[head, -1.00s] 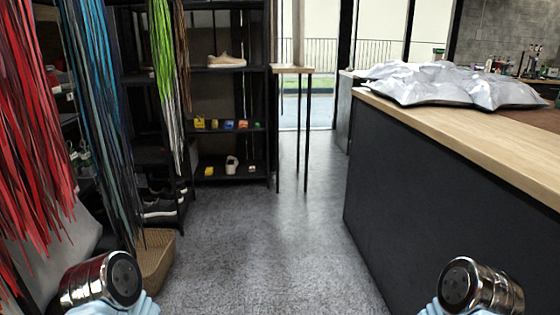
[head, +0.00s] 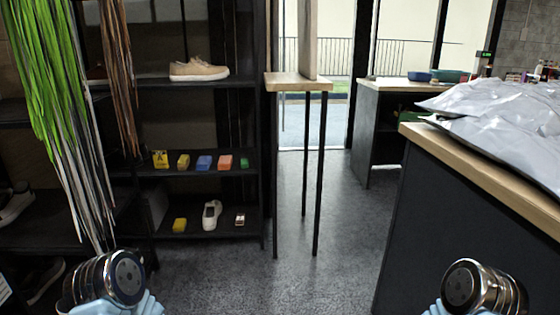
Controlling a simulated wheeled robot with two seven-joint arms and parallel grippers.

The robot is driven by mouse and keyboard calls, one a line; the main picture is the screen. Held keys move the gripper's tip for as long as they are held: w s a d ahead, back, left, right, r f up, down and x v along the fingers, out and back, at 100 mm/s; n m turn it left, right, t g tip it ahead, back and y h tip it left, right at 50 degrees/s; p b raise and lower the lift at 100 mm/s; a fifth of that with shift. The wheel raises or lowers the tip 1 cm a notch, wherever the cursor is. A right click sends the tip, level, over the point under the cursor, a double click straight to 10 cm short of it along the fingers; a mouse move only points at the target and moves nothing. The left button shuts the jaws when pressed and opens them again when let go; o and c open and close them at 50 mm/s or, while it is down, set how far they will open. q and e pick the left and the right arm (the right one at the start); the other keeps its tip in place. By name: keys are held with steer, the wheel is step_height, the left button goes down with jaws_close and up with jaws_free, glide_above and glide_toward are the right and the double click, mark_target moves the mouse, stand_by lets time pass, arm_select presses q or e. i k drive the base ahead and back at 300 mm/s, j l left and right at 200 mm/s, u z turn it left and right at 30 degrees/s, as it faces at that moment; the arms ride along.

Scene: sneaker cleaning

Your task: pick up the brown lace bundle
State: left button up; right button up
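The brown lace bundle (head: 118,75) hangs at the upper left in the head view, in front of the dark shelf and just right of a green and white lace bundle (head: 55,110). Its top is cut off by the picture edge. My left arm shows at the bottom left and my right arm at the bottom right. Neither gripper's fingers are in view. Nothing is touching the brown laces.
A dark shelf (head: 205,82) holds a tan shoe (head: 198,69), small colored boxes and a white shoe (head: 211,215). A narrow wooden-topped table (head: 297,82) stands mid-view. A counter (head: 500,185) with silver bags (head: 505,120) bounds the right. Grey floor (head: 335,245) lies open between.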

mark_target(240, 222)
steer(key=i+u, duration=0.1)
steer(key=i, duration=0.55)
steer(key=i+l, duration=0.15)
steer(key=i, duration=0.5)
steer(key=i+u, duration=0.15)
steer(key=i, duration=0.5)
steer(key=i+l, duration=0.25)
steer(key=i, duration=0.4)
steer(key=j+u, duration=0.05)
